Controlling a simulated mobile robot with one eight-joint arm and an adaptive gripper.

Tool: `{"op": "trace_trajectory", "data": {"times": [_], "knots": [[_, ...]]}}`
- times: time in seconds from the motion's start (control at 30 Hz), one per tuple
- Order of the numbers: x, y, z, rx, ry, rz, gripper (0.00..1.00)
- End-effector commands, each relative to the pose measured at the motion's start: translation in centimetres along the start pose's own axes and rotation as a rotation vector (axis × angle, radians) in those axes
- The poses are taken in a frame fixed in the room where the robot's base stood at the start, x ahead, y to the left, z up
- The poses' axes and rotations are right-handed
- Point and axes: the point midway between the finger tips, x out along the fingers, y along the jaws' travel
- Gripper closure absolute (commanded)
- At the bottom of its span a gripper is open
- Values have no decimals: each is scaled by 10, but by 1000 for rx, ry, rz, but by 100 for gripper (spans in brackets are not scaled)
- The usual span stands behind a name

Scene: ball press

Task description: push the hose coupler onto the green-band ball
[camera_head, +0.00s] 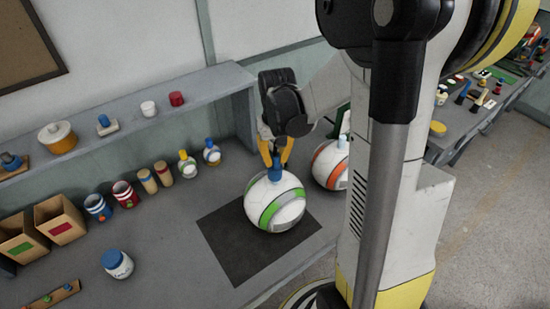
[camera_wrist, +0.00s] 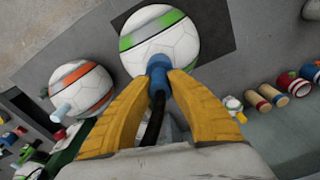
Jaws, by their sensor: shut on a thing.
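The green-band ball (camera_head: 275,203) is white with green and grey bands and sits on a dark mat (camera_head: 228,243). It also shows at the top of the wrist view (camera_wrist: 158,38). My gripper (camera_head: 272,155) is above the ball and shut on the blue hose coupler (camera_head: 274,172). In the wrist view the coupler (camera_wrist: 158,67) is between my yellow fingers (camera_wrist: 160,92), with a dark hose trailing from it. Its front end meets the ball's outline; how far it is seated on the ball's fitting is hidden.
An orange-band ball (camera_head: 330,164) with a light blue stem stands right of the green-band ball, close to my arm. Bins (camera_head: 62,222), cans, small bottles and a blue-lidded jar (camera_head: 117,263) stand at the left. A shelf (camera_head: 120,130) runs behind. The front of the mat is clear.

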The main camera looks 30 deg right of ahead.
Motion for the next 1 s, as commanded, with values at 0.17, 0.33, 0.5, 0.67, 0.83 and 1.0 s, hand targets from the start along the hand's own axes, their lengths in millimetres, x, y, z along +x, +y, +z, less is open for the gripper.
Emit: {"op": "trace_trajectory", "data": {"times": [0.17,0.33,0.5,0.67,0.83,1.0], "knots": [[6,0,0,0,0,0,100],[10,0,0,0,0,0,100],[10,0,0,0,0,0,59],[10,0,0,0,0,0,59],[6,0,0,0,0,0,59],[-21,0,1,0,0,0,59]]}}
